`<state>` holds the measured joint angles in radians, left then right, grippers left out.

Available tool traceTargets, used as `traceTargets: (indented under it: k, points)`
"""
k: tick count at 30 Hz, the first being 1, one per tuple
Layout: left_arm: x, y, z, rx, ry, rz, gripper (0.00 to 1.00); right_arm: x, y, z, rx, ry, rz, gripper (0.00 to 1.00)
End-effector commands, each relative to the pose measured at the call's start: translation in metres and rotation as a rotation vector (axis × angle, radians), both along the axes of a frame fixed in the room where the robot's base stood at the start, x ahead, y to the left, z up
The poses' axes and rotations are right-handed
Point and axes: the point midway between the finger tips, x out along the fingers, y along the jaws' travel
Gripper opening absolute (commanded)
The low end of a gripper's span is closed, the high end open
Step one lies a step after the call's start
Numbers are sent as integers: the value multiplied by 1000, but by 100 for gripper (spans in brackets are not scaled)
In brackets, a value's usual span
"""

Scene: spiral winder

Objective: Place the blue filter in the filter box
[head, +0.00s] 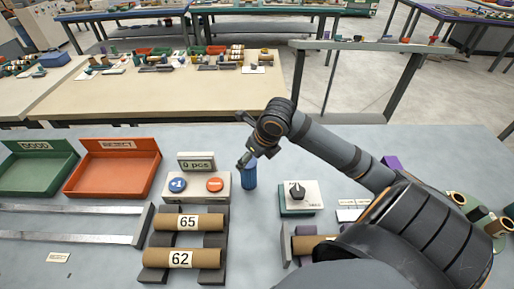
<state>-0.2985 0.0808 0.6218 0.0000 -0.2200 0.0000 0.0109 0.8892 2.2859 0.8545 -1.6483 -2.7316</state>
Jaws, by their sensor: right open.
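The blue filter (249,173) is a small upright blue cylinder on the grey table, just right of the counter box. My right gripper (243,141) reaches in from the right and is open. Its fingers point left, and its lower finger lies close to the filter's top left edge in the picture. I cannot tell whether they touch. The gripper holds nothing that I can see. I cannot make out a box marked for filters. My left gripper is not in view.
The counter box (217,186) shows "0 pcs". Green GOOD (15,186) and red REJECT (84,187) trays stand at left. Brown rolls marked 65 (205,222) and 62 (203,258) lie on a rack in front. A knob box (298,199) stands right of the filter.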

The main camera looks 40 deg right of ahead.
Motion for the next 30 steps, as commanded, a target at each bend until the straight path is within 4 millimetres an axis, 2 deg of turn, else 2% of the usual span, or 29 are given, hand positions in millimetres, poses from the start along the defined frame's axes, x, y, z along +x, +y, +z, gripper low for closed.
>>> traceTargets:
  k: [3, 9, 12, 18, 26, 30]
  points:
    - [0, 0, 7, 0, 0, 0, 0, -8, -3, 20, -11, 2, 1, 77]
    - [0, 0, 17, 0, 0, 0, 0, -17, -3, 42, -8, 5, 2, 77]
    - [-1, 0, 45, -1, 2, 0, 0, -21, -6, 58, -12, 7, -8, 77]
    - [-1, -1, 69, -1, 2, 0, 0, -26, -5, 67, -7, 3, -5, 77]
    - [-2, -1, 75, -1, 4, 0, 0, -28, -3, 66, 2, 4, -1, 77]
    - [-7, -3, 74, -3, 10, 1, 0, -23, 8, 63, 90, -11, -41, 59]
